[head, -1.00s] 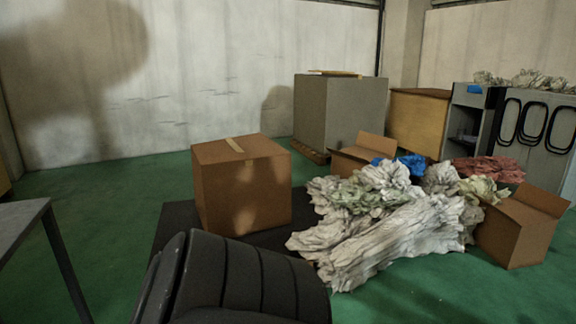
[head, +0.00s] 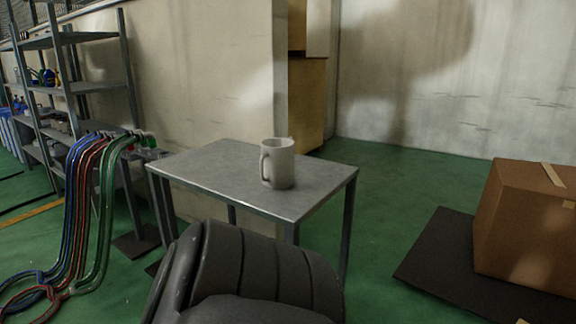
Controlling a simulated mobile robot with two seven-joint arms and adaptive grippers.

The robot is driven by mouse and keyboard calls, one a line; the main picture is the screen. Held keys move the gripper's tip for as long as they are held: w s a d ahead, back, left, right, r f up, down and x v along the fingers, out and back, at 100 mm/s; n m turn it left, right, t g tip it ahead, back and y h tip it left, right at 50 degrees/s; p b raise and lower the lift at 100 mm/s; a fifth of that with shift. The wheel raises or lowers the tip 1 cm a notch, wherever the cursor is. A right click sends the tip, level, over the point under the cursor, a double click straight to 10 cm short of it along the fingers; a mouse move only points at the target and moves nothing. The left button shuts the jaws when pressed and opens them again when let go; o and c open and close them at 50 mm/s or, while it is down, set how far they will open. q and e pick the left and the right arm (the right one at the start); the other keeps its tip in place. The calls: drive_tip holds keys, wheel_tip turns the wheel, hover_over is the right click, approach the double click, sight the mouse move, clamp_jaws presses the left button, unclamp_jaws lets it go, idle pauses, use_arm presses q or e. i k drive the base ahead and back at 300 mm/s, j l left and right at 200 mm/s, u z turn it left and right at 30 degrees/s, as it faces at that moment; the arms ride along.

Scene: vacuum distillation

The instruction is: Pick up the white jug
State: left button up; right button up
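The white jug (head: 281,166) stands upright on a small grey metal table (head: 214,165), right of the middle of its top. Its handle is on its left side. A small spout shows at the rim. Nothing touches the jug. Neither of my grippers shows in the head view.
Red, blue and green hoses (head: 90,205) hang and coil on the floor left of the table. A metal shelf (head: 80,90) stands at the far left. A cardboard box (head: 520,225) sits on a dark mat (head: 440,255) at right. Green floor between table and mat is clear.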

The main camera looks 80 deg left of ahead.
sight(277, 158)
drive_tip(key=u, duration=2.6)
drive_tip(key=i+j+z, duration=0.35)
drive_tip(key=i, duration=0.15)
